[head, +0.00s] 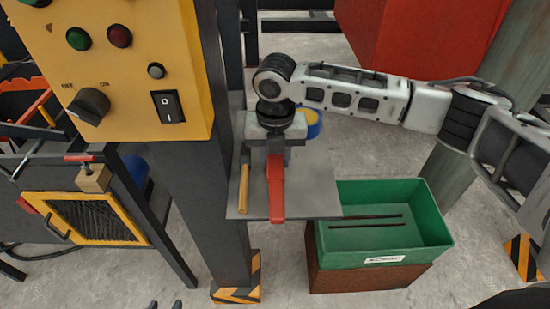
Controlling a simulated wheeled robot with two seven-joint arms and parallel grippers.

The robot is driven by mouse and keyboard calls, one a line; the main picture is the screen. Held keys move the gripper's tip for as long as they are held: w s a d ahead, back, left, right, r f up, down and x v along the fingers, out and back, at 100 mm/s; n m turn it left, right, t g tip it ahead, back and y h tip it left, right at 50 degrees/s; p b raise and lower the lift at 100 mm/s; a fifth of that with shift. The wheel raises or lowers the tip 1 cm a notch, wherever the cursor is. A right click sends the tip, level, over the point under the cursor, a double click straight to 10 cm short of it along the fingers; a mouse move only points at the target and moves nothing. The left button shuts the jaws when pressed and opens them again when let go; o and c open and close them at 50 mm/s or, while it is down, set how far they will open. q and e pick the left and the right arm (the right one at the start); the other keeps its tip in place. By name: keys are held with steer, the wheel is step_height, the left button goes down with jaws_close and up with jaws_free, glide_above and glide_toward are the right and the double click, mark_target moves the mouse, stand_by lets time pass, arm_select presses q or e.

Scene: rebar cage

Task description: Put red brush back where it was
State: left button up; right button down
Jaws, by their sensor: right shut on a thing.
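The red brush (276,190) is in my right gripper (274,150), which is shut on its upper end. The brush points toward the bottom of the picture, over the grey metal shelf (315,192). Its lower end reaches the shelf's near edge. I cannot tell whether it touches the shelf. The gripper hides the brush's upper end. My left gripper is not in view.
A yellow stick-like handle (243,188) lies left of the brush on the shelf. A blue-and-yellow roll (313,122) is behind the gripper. A dark post (203,190) stands left of the shelf; a green bin (385,222) sits right, on a brown box.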

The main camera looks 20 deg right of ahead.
steer(key=shift+f, duration=0.55)
steer(key=c, duration=1.1)
jaws_free()
arm_select(q)
steer(key=shift+w+r, duration=0.25)
steer(key=shift+w, duration=0.2)
arm_select(e)
steer(key=shift+o, duration=0.2)
steer(key=r, duration=1)
steer(key=shift+s+a+r, duration=0.1)
steer(key=shift+s+r, duration=0.1)
steer(key=shift+r, duration=0.15)
arm_select(q)
steer(key=shift+s+f, duration=0.15)
steer(key=shift+s, duration=0.05)
arm_select(e)
steer(key=shift+r, duration=0.65)
